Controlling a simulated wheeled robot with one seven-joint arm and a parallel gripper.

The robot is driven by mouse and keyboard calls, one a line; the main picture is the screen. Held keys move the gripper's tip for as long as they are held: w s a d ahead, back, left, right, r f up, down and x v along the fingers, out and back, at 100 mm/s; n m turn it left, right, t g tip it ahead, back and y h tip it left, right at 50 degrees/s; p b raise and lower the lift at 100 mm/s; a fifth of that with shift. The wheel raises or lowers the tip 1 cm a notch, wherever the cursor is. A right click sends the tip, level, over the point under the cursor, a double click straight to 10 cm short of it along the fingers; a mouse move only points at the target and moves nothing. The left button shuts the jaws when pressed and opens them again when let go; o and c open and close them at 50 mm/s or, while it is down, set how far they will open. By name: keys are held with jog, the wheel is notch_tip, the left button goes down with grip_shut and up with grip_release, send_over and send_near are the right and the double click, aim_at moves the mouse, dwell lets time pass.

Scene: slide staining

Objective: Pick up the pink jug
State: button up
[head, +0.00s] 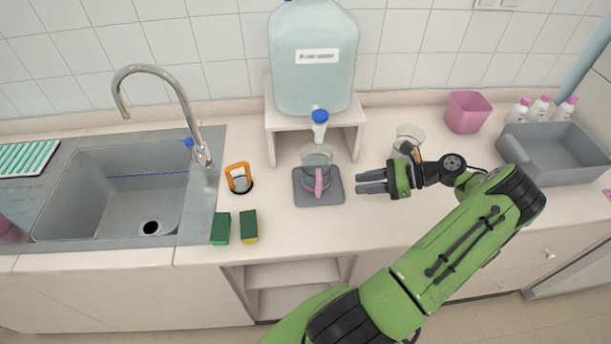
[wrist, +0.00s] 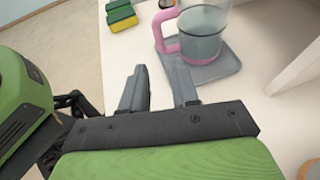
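A clear jug with a pink handle (head: 316,158) stands upright on a grey mat (head: 334,196), below the tap of a large water container (head: 313,70). Its handle faces the front of the counter. In the wrist view the jug (wrist: 204,40) is beyond my fingertips, with the pink handle to its left. My gripper (head: 371,182) is to the right of the jug, apart from it, with the fingers pointing left. The wrist view shows the two fingers (wrist: 160,86) spread with nothing between them.
A sink with a faucet (head: 165,95) is at the left. Sponges (head: 234,227) and an orange-handled item (head: 239,178) lie left of the mat. Another clear vessel (head: 409,135) stands behind my gripper. A pink container (head: 467,112), white bottles (head: 540,107) and a grey bin (head: 560,153) are at the right.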

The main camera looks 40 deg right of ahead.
aim_at(317, 174)
jog(key=x, duration=1.5)
jog(key=shift+r+b, duration=0.1)
jog(key=shift+b, duration=0.2)
grip_shut()
